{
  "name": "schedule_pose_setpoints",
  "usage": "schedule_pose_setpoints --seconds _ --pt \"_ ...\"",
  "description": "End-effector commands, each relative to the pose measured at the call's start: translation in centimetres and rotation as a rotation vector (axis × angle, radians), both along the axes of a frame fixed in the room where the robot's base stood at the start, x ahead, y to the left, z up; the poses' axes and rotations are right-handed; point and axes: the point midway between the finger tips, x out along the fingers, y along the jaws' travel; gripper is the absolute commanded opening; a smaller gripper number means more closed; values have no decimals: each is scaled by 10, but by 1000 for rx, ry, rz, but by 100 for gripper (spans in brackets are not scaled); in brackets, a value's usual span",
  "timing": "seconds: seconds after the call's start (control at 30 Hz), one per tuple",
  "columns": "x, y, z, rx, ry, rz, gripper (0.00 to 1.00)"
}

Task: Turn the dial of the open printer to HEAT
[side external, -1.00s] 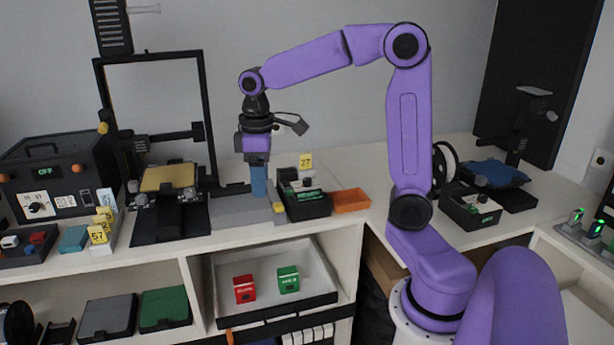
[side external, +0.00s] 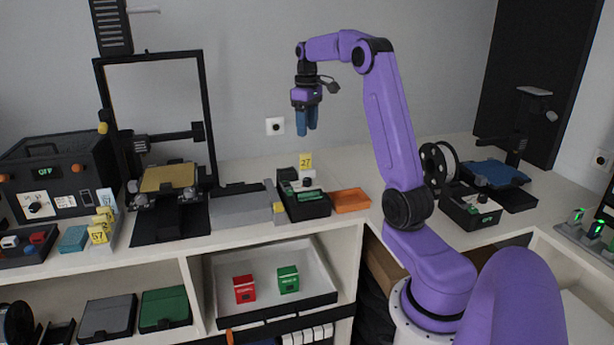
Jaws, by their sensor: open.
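An open-frame printer (side external: 205,110) with a gold bed (side external: 168,177) stands at the left. To its right, a black control box (side external: 305,203) with a green display and a dark knob (side external: 308,182) sits on the counter beside a yellow tag reading 27. The knob's setting is too small to read. A second printer with a blue bed (side external: 497,173) stands at the right, with a similar control box (side external: 470,208) before it. My gripper (side external: 307,132), with blue fingers, is open and empty, pointing down in the air above the 27-tagged box and touching nothing.
A grey block (side external: 238,207) lies left of the control box and an orange tray (side external: 350,199) lies right of it. A black case (side external: 58,172) reading OFF, with its own dial (side external: 36,208), stands far left. A lower shelf tray (side external: 235,268) holds red and green boxes.

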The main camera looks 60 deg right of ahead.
Motion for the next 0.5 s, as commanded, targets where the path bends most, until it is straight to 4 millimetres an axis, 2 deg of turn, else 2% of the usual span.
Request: schedule_pose_setpoints --seconds 0.5 --pt "-1 1 -93 4 6 1 56"
